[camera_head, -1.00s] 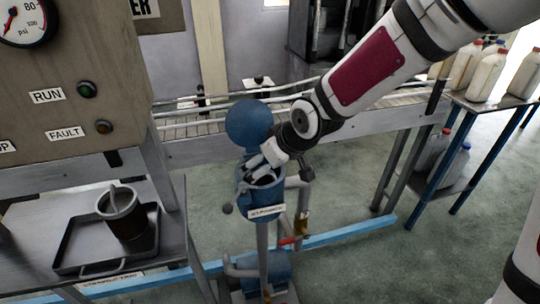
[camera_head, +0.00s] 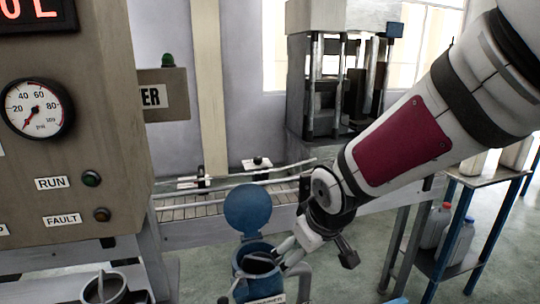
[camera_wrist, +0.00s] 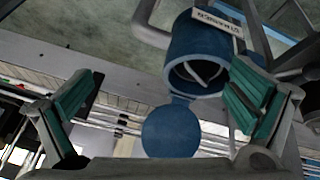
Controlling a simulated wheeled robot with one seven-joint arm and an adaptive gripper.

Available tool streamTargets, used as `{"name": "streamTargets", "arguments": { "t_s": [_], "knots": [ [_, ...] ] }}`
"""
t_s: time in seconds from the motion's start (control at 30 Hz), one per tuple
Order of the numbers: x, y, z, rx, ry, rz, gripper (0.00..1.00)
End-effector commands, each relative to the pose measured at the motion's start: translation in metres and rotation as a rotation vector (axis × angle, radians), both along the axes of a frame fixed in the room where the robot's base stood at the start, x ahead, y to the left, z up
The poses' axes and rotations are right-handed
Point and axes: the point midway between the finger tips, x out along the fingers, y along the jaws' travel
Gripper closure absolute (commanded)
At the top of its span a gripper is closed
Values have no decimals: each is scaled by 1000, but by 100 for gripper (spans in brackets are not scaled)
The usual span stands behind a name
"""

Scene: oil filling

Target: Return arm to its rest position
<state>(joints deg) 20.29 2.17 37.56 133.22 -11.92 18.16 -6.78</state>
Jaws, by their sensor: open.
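My gripper (camera_head: 284,250) is at the right side of the mouth of a blue container (camera_head: 258,270) in the head view. The container's round blue lid (camera_head: 248,209) stands open behind it. In the wrist view my gripper (camera_wrist: 165,92) is open, with one green-padded finger at each side and nothing held between them. The blue container (camera_wrist: 203,50) and its lid (camera_wrist: 170,132) show beyond the fingers. Something pale grey (camera_wrist: 205,72) lies inside the container's mouth. My arm reaches down from the upper right in the head view.
A control panel (camera_head: 75,130) with a gauge stands at left, above a grey cup (camera_head: 103,288). A conveyor (camera_head: 225,200) runs behind the container, with a press (camera_head: 340,75) behind it. A blue-legged shelf (camera_head: 470,200) with jugs stands at right.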

Motion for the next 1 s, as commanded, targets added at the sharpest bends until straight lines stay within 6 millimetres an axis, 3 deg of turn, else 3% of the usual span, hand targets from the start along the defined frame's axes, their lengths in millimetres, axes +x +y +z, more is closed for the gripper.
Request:
{"name": "streamTargets", "arguments": {
  "t_s": [0.1,0.3,0.6,0.8,1.0],
  "knots": [
    [-29,-34,25,-64,6,-107,0],
    [-89,-80,62,-82,27,-297,0],
    [-186,-113,91,56,79,-512,0],
    [-218,-117,92,133,113,-557,0],
    [-223,-118,92,145,122,-564,0]
  ]
}}
